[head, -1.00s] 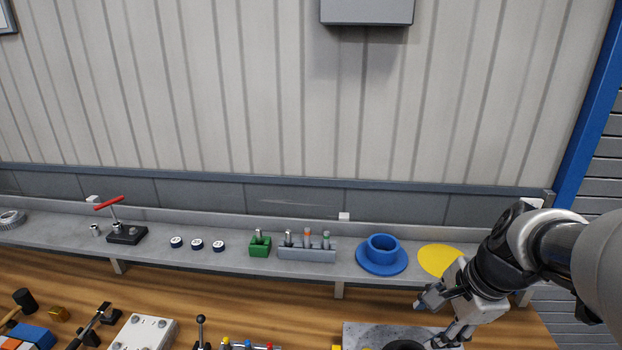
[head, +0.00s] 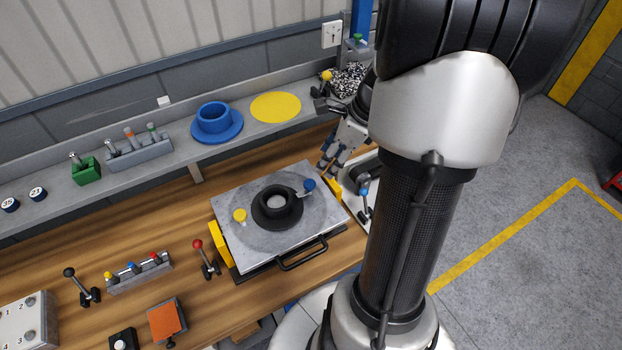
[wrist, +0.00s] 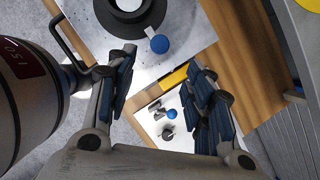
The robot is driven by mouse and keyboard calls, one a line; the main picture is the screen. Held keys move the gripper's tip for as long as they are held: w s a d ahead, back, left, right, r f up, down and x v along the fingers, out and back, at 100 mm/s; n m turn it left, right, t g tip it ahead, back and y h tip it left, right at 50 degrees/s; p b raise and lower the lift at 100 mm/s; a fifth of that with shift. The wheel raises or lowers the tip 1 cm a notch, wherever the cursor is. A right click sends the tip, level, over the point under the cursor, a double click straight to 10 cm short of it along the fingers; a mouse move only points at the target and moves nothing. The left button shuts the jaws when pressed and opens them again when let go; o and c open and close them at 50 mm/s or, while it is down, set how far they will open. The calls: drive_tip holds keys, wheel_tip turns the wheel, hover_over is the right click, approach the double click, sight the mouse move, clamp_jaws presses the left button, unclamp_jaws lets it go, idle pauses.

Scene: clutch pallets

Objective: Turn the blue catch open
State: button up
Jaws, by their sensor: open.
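A grey pallet plate (head: 235,240) lies on the wooden bench with a black ring (head: 277,222) at its middle. A blue-knobbed catch (head: 309,185) sits at the ring's right side, and a yellow-knobbed catch (head: 240,215) at its left. In the wrist view the blue knob (wrist: 159,44) shows beside the black ring, just beyond and between my fingers. My gripper (head: 332,153) is open and empty, up and to the right of the blue catch in the head view. It also shows in the wrist view (wrist: 160,80); nothing is between its pads.
A second blue-knobbed lever (head: 363,185) stands on a white plate right of the pallet, partly behind my arm. Yellow blocks (head: 220,239) flank the pallet; a black handle (head: 302,254) is at its front. A red-knobbed lever (head: 207,258) stands left. The shelf behind holds a blue flanged ring (head: 215,123).

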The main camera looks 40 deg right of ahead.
sight(310, 183)
drive_tip(key=b+x, duration=0.2)
drive_tip(key=x, duration=0.8)
drive_tip(key=shift+a+f+b, duration=0.1)
drive_tip(key=shift+f+b, duration=0.2)
drive_tip(key=shift+f, duration=0.1)
drive_tip(key=shift+c, duration=0.5)
drive_tip(key=c, duration=1)
